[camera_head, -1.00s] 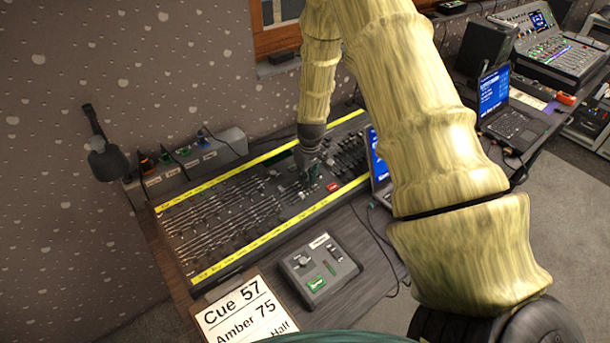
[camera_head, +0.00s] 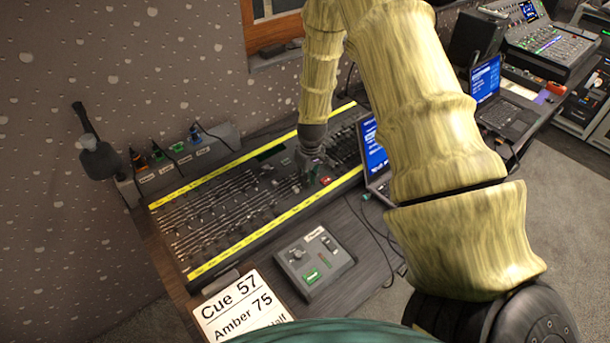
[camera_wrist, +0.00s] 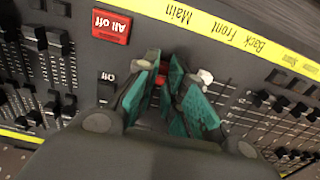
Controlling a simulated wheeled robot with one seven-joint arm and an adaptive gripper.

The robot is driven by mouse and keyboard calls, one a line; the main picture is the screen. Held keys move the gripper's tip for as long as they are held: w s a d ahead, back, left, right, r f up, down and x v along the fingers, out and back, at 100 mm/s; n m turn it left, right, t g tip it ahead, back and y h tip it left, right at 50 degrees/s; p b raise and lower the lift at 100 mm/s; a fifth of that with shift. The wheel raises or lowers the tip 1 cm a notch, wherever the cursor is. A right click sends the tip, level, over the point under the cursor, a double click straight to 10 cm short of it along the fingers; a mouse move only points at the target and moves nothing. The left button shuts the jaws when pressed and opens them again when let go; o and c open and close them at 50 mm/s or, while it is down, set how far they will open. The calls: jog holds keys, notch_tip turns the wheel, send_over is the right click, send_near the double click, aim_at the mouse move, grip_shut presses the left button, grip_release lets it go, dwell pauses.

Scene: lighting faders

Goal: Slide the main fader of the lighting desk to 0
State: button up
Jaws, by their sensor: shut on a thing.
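The lighting desk (camera_head: 215,263) is a long dark panel with rows of faders between two yellow strips. My gripper (camera_head: 309,178) is down on the desk near the front strip. In the wrist view my gripper (camera_wrist: 168,66) has its teal fingers close together around a small red cap (camera_wrist: 163,68), seemingly the main fader, below the word "Main" on the yellow strip. The fingers hide most of the cap and its slot. I cannot read a scale beside it.
A red "All off" button (camera_wrist: 111,26) and a dark switch (camera_wrist: 107,88) lie left of the fingers. A small grey control box (camera_head: 313,262) and a laptop (camera_head: 374,155) stand by the desk.

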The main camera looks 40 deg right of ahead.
jog(key=shift+s+d, duration=0.1)
jog(key=shift+s, duration=0.1)
jog(key=o, duration=0.4)
jog(key=shift+o, duration=0.2)
jog(key=shift+r+p, duration=0.85)
jog(key=shift+r, duration=0.4)
jog(key=shift+r, duration=0.55)
notch_tip(320, 180, up, 11)
jog(key=s, duration=0.1)
jog(key=shift+f, duration=0.1)
